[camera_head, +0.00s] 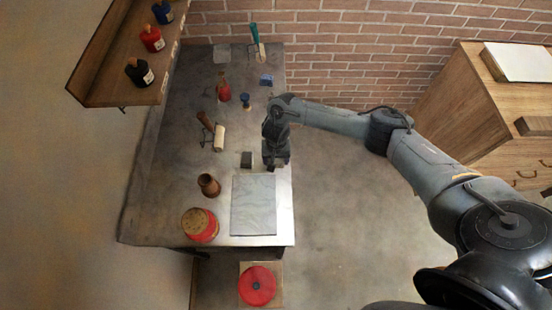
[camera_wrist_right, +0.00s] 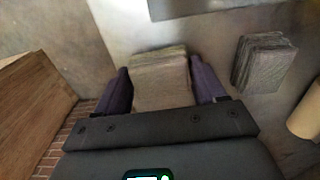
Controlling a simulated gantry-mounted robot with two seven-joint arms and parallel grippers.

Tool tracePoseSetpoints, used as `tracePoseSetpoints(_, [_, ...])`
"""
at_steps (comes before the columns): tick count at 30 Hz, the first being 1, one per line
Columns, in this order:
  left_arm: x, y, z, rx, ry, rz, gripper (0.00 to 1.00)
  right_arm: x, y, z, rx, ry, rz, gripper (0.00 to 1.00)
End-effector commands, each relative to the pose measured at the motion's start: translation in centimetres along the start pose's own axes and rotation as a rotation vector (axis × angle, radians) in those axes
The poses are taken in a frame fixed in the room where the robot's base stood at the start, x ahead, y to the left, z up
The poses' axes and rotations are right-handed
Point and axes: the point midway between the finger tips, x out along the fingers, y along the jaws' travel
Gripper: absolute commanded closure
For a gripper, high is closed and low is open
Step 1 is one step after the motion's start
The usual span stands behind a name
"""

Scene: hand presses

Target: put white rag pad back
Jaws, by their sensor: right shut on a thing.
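My right gripper (camera_head: 276,163) points down over the right side of the table, just right of a small dark grey pad (camera_head: 247,159). In the right wrist view the gripper (camera_wrist_right: 160,70) is shut on a pale, layered rag pad (camera_wrist_right: 160,85), which sits between its two purple fingers. This pad is hidden under the gripper in the head view. The dark grey pad (camera_wrist_right: 261,62) lies apart, to the right of the held one in the wrist view. I cannot tell whether the held pad touches the table. My left gripper is not in view.
A grey sheet (camera_head: 254,205) lies just in front of the gripper. A tan roller (camera_head: 219,138), a brown pot (camera_head: 208,185) and a red-based round container (camera_head: 200,225) stand to the left. A wooden cabinet (camera_head: 450,100) is at right. The table (camera_head: 180,120) has bare areas at its left.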

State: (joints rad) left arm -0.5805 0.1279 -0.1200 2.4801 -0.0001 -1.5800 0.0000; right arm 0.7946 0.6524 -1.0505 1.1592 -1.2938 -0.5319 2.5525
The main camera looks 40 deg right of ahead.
Motion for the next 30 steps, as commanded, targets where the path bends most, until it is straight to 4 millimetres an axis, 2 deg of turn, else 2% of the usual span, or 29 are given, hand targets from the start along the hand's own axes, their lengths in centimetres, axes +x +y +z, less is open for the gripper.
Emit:
tracePoseSetpoints(4, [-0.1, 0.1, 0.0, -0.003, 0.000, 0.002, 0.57, 0.2, 0.0, 0.0, 0.000, -0.001, 0.000, 0.59])
tracePoseSetpoints(5, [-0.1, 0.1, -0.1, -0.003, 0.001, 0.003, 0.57, 0.3, 0.0, 0.0, 0.000, 0.000, 0.000, 0.29])
tracePoseSetpoints(9, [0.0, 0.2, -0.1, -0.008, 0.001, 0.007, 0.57, 0.3, 0.0, 0.0, 0.000, 0.000, 0.000, 0.07])
tracePoseSetpoints(10, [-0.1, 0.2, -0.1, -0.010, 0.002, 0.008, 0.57, 0.3, 0.0, 0.0, 0.000, 0.000, 0.000, 0.05])
tracePoseSetpoints(21, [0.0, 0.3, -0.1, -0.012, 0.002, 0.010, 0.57, -0.1, 0.0, -0.1, 0.000, 0.001, -0.001, 0.05])
tracePoseSetpoints(26, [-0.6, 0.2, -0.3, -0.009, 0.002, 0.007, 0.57, -2.0, 0.0, -0.1, 0.000, 0.001, -0.002, 0.05])
tracePoseSetpoints(30, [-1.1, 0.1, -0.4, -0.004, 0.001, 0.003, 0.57, -4.5, -0.1, 0.0, -0.001, 0.000, -0.002, 0.05])
